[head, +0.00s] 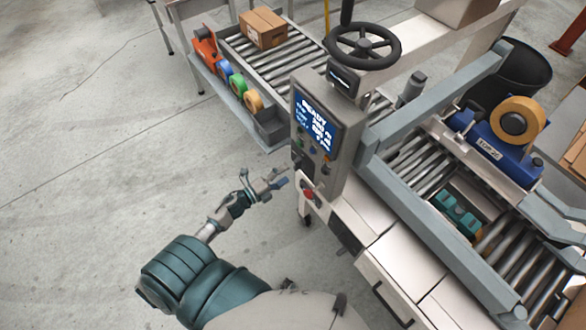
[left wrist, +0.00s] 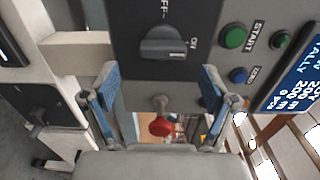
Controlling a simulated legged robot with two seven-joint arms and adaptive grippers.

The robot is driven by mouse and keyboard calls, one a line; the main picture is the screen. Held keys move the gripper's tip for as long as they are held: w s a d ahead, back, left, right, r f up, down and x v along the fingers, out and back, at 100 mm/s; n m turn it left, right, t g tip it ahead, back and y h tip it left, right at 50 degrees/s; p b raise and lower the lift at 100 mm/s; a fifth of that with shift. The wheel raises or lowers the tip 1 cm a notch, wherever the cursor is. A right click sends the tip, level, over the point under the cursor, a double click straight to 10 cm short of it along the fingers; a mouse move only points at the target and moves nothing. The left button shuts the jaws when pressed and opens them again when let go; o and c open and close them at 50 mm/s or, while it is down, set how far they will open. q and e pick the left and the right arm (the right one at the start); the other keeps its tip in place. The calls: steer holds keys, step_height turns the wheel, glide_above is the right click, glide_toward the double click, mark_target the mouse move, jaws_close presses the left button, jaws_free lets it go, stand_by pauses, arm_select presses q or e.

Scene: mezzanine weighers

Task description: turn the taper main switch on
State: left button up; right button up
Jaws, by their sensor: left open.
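The taper's grey control panel (head: 326,128) stands at the middle of the head view, with a lit screen. In the left wrist view a dark rotary switch (left wrist: 164,44) is on the panel face, with an OFF mark above it and an ON mark to its right. Its grip lies roughly crosswise; I cannot tell which mark it points to. My left gripper (head: 270,182) is open and empty, to the left of the panel's lower part. In the left wrist view its fingers (left wrist: 160,82) are spread just below the switch, apart from it. My right gripper is out of view.
A green START button (left wrist: 235,38) and a blue button (left wrist: 238,75) are to the right. A black handwheel (head: 361,42) is above the panel. Open floor (head: 110,120) is on the left.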

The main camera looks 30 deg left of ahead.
arm_select(q)
steer(key=v, duration=0.7)
steer(key=shift+s, duration=0.3)
steer(key=s+a+f+n+g+y, duration=0.1)
steer(key=s+f+n+g+y, duration=0.2)
steer(key=f, duration=0.6)
steer(key=s+f+n+y, duration=0.2)
steer(key=f+n, duration=0.3)
steer(key=f, duration=0.4)
steer(key=s+a+f+n+g+y, duration=0.1)
steer(key=s+f+n+g+y, duration=0.2)
steer(key=f, duration=0.6)
steer(key=s+d+f+n+g, duration=0.4)
steer(key=s+d+f, duration=0.2)
steer(key=s+f, duration=0.4)
steer(key=s+d+f+n+g+h, duration=0.1)
steer(key=s+d+f+n+g, duration=0.4)
steer(key=s+f, duration=0.5)
steer(key=s+d, duration=0.1)
steer(key=s, duration=0.6)
steer(key=shift+d+g, duration=0.2)
steer(key=shift+g, duration=0.1)
steer(key=shift+f, duration=0.15)
